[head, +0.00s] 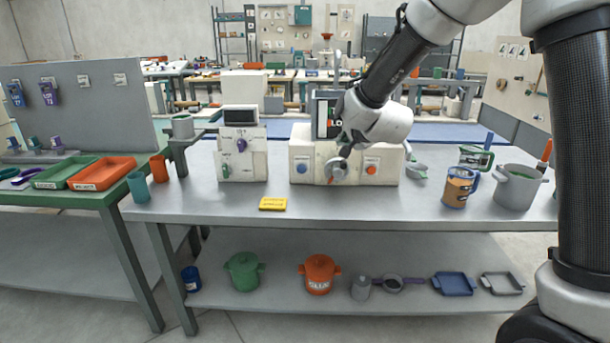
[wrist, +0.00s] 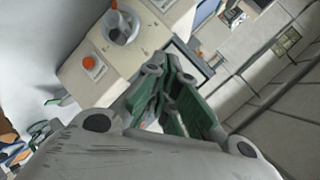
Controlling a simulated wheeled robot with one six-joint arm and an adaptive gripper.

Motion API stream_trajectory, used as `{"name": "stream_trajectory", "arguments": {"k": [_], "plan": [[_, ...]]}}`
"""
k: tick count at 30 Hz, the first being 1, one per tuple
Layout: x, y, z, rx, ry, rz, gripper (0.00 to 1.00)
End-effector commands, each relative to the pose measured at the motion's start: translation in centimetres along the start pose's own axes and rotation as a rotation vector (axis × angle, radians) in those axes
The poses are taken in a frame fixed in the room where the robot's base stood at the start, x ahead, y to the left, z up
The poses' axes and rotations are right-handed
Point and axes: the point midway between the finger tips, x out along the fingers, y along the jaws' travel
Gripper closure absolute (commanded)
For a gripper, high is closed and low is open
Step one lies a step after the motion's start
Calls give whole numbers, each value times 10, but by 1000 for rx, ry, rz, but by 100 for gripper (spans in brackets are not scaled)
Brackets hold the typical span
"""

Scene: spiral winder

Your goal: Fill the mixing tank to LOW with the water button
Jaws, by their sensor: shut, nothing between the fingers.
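A white station (head: 315,145) stands on the grey table. Its front has a blue button (head: 301,168) at left, an orange button (head: 371,168) at right and a round grey part (head: 336,170) between them. Their small labels are unreadable. A dark-framed upright panel (head: 322,118), partly lettered, rises behind the station; the tank's liquid level cannot be made out. My gripper (wrist: 160,82) has its green fingers together and empty. It hangs above and in front of the station, apart from the orange button, which also shows in the wrist view (wrist: 88,62). My arm partly covers the panel.
A smaller white machine (head: 241,160) with a purple knob stands left. A yellow block (head: 273,204) lies in front. A blue-handled jug (head: 459,187) and a grey pot (head: 518,187) stand right. The table front between block and jug is clear.

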Motion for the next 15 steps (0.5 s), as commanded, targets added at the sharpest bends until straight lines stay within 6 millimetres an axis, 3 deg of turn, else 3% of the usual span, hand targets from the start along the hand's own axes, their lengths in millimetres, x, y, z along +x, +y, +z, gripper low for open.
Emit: {"name": "stream_trajectory", "arguments": {"k": [1,6,10,15], "plan": [[22,3,16,43,22,-16,100],[76,13,59,208,133,-106,100],[106,32,95,314,216,-184,100],[124,62,135,412,311,-290,100]]}}
